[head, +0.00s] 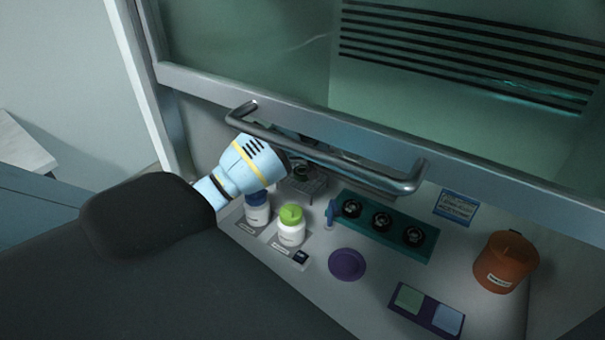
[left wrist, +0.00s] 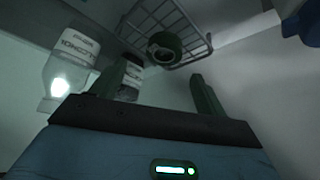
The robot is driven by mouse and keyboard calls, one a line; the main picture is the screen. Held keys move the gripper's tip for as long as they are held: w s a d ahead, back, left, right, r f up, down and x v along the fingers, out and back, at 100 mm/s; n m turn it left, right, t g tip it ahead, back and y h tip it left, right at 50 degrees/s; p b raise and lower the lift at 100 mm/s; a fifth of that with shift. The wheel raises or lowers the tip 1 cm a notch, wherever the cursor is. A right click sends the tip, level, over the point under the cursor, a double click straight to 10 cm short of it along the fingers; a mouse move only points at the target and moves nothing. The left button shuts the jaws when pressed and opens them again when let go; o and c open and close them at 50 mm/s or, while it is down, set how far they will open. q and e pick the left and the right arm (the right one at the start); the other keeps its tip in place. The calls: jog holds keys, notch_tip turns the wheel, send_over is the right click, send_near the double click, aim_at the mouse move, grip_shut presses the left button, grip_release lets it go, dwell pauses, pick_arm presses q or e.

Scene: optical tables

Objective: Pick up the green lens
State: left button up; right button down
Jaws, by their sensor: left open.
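A dark green, round, ring-shaped piece, which looks like the green lens (left wrist: 165,47), lies on a wire rack in the left wrist view. In the head view a small dark round piece (head: 301,170) shows on the rack, just beyond my left gripper. My left gripper (left wrist: 160,70) is open and empty, with the green piece ahead between its two fingers and apart from them. In the head view the fingers of my left gripper (head: 298,160) are partly hidden behind the cabinet handle. My right gripper is not in view.
A metal handle (head: 330,152) and raised glass sash hang over the work area. A blue-capped bottle (head: 257,208) and green-capped bottle (head: 291,228) stand close to my left gripper. A teal block (head: 365,236), a purple disc (head: 347,265) and an orange container (head: 505,262) are further right.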

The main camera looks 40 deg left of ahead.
aim_at(303, 170)
pick_arm(q)
jog(key=x, duration=0.3)
jog(key=shift+s+f, duration=0.3)
jog(key=shift+f, duration=0.1)
jog(key=shift+x, duration=0.8)
jog(key=c, duration=1.2)
jog(key=shift+r, duration=0.15)
notch_tip(303, 170, up, 10)
jog(key=shift+f, duration=0.1)
